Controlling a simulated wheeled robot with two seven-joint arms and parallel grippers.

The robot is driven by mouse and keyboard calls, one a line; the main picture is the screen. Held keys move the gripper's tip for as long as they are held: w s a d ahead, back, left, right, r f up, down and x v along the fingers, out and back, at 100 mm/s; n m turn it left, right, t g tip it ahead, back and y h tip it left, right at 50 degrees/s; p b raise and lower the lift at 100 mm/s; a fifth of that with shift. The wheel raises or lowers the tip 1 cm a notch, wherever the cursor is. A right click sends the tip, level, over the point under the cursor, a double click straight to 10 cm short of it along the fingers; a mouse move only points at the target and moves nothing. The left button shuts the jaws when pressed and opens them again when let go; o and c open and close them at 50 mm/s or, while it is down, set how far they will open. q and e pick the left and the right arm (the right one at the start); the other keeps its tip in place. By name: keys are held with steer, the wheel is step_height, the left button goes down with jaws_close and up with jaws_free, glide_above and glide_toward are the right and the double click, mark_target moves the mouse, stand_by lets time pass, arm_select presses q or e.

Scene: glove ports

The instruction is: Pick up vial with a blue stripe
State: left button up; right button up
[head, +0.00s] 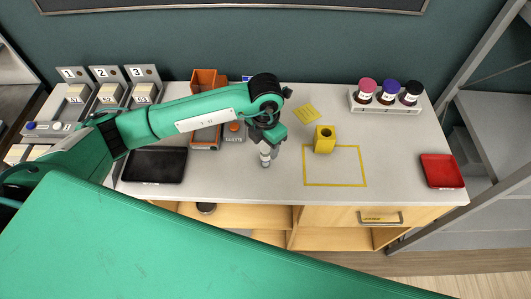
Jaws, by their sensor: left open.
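A small pale vial-like object (265,160) stands on the white bench near its front edge, just below my left gripper. It is too small for me to make out a blue stripe on it. My left gripper (271,147) points down at the object from above, its fingers open and close around or beside its top; I cannot tell which. My left arm crosses the bench from the left. My right gripper is not in view.
A yellow block with a hole (324,140) stands at the yellow taped rectangle (335,184). A rack (385,106) of capped bottles is at the back right. A red tray (441,171) lies right, a black tray (155,165) left. Numbered bins (143,74) stand at the back left.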

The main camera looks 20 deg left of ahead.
arm_select(q)
step_height(320, 180, down, 3)
steer(key=shift+s+r+p, duration=0.1)
steer(key=shift+s+p, duration=0.05)
steer(key=shift+p, duration=0.5)
steer(key=shift+f, duration=0.25)
steer(key=c, duration=1)
steer(key=shift+r, duration=0.1)
steer(key=shift+c, duration=0.3)
steer(key=shift+r+b, duration=0.35)
steer(key=shift+r, duration=0.2)
step_height(320, 180, up, 19)
steer(key=b, duration=0.5)
